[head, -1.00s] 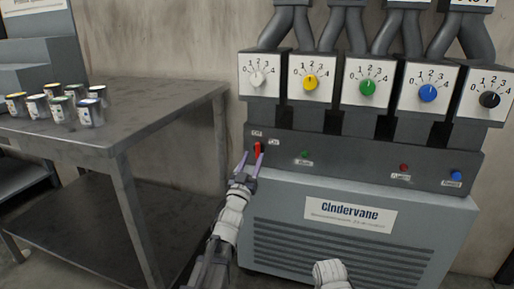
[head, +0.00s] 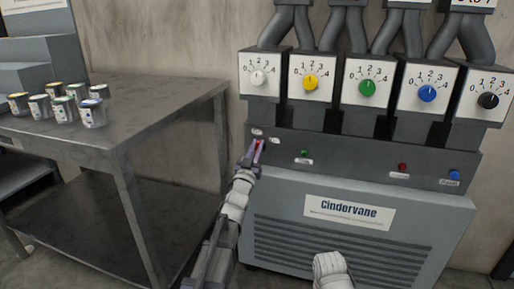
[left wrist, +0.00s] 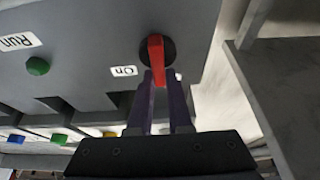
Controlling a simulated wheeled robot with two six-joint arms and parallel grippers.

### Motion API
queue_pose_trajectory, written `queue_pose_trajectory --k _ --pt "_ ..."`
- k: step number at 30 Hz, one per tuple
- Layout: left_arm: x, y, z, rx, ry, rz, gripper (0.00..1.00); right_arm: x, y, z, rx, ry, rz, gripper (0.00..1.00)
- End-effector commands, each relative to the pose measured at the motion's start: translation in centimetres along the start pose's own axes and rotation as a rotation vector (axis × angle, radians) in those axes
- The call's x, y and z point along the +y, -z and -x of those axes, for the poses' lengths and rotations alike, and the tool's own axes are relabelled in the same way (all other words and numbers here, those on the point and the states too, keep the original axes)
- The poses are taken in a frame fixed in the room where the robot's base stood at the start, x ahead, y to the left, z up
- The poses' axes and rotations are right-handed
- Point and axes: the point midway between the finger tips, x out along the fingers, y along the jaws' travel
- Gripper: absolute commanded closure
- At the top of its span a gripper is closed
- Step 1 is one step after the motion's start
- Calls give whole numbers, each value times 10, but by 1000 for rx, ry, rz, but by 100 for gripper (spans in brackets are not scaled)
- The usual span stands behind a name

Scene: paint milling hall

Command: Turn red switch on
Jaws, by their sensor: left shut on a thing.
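The red switch (head: 259,144) is a red lever on a dark round base on the front of the grey machine panel. One small label sits above it and an "On" label (head: 275,141) sits to its right. In the left wrist view, the switch (left wrist: 155,48) shows upside down, with the "On" label (left wrist: 124,71) at its left. My left gripper (head: 257,152) is at the switch, its purple fingers (left wrist: 160,78) shut on the lever's end. The lever runs roughly upright, away from the "On" label.
A green button (head: 304,153), a red button (head: 403,167) and a blue button (head: 454,175) sit farther right on the panel. Numbered dials, such as the yellow one (head: 311,83), are above. A metal table (head: 150,105) with several paint cans (head: 93,115) stands at left.

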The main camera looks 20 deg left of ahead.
Motion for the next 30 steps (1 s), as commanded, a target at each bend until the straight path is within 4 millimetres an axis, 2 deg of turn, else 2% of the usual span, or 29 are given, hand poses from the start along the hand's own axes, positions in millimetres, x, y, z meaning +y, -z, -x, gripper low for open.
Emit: queue_pose_trajectory --k 19,30 --pt "0 0 0 -3 -11 -29 100 0 0 0 0 0 0 50" --pt "3 0 -1 -4 -108 -266 100 0 0 4 0 0 0 50"
